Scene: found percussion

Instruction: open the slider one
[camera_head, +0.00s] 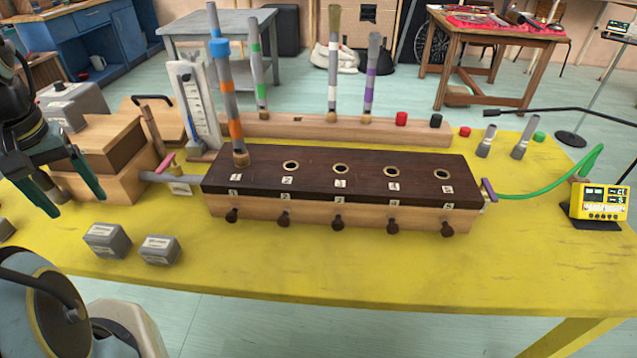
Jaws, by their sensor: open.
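A long box (310,208) with a dark top and a pale wooden front stands on the yellow table. Its top has a row of holes with number labels. Dark knobs stick out along its front; slider one (232,215) is the leftmost, below label 1. How far it is pulled out is hard to tell. A tube with blue and orange bands (229,100) stands upright at position 1. My gripper (75,205) is at the left edge, open and empty, above the table. It is well left of slider one and apart from it.
A wooden bellows-like box (100,160) is behind my gripper. A rack (300,128) with tubes stands behind. A yellow meter (600,202) is at right.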

